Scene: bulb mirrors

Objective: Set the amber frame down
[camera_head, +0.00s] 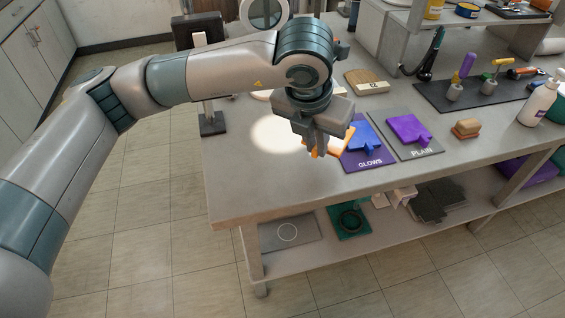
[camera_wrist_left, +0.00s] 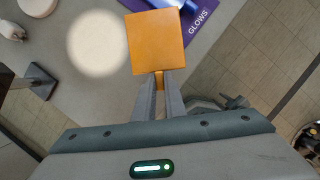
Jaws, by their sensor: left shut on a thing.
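The amber frame (camera_wrist_left: 156,42) is a flat orange square with a short handle, seen in the left wrist view. My left gripper (camera_wrist_left: 160,84) is shut on its handle. In the head view my left gripper (camera_head: 318,143) holds the amber frame (camera_head: 330,148) over the front part of the table (camera_head: 250,185), just left of the purple GLOWS mat (camera_head: 364,164). The gripper partly hides the frame there. I cannot tell whether the frame touches the table. My right gripper is not in view.
A blue frame (camera_head: 364,138) lies on the GLOWS mat. A purple frame (camera_head: 409,129) lies on the grey PLAIN mat (camera_head: 425,153). A bright light spot (camera_head: 272,136) falls on the table at left. Sponges (camera_head: 466,128) and a white bottle (camera_head: 540,103) stand farther right.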

